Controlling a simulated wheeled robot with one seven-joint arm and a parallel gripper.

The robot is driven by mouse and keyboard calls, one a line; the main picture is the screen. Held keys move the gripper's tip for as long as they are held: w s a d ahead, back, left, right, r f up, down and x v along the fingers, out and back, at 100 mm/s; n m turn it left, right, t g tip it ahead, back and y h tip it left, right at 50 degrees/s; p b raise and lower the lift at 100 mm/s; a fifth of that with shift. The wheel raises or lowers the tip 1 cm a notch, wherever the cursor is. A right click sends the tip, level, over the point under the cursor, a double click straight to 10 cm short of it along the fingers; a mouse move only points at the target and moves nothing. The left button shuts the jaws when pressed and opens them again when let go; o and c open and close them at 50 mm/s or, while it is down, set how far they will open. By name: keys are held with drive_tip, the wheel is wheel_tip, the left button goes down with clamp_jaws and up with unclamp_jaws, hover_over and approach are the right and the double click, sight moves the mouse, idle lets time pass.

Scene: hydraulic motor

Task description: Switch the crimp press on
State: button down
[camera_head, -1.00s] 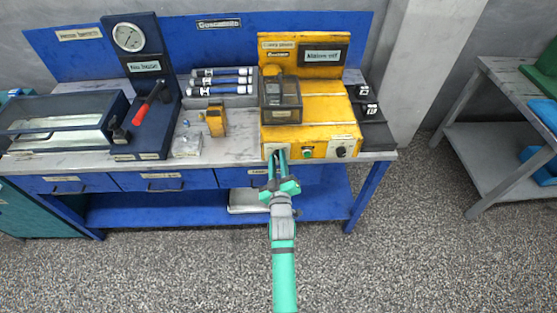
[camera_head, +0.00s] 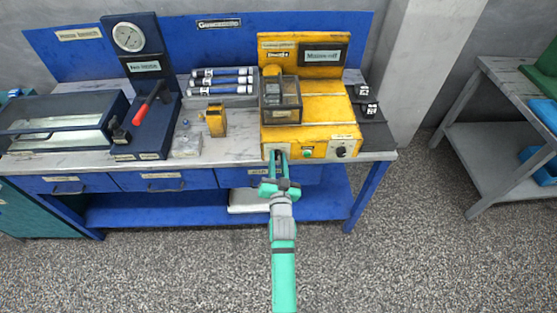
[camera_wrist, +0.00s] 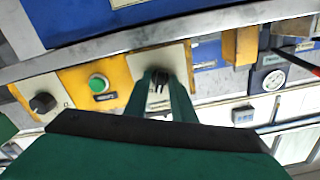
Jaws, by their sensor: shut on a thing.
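The yellow crimp press (camera_head: 312,110) stands at the right end of the blue workbench. Its front panel bears a green button (camera_head: 307,153), a black round knob (camera_head: 341,152) at the right, and a pale plate at the left with a small black switch, which shows in the wrist view (camera_wrist: 160,76). My gripper (camera_head: 278,158) is at this left plate, its fingers shut on the black switch. The fingers hide most of the switch in the head view. The wrist view also shows the green button (camera_wrist: 98,83) and the knob (camera_wrist: 42,103) to the left of the fingers.
On the bench (camera_head: 240,150) left of the press are a small yellow block (camera_head: 216,122), several blue-and-white cylinders (camera_head: 222,80) and a gauge stand (camera_head: 128,38) with a red handle. Black pieces (camera_head: 368,110) lie right of the press. The floor in front is clear.

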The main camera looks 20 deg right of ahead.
drive_tip(key=m, duration=0.4)
drive_tip(key=shift+m, duration=0.3)
idle(0.4)
drive_tip(key=c, duration=1.8)
unclamp_jaws()
drive_tip(key=v, duration=1.1)
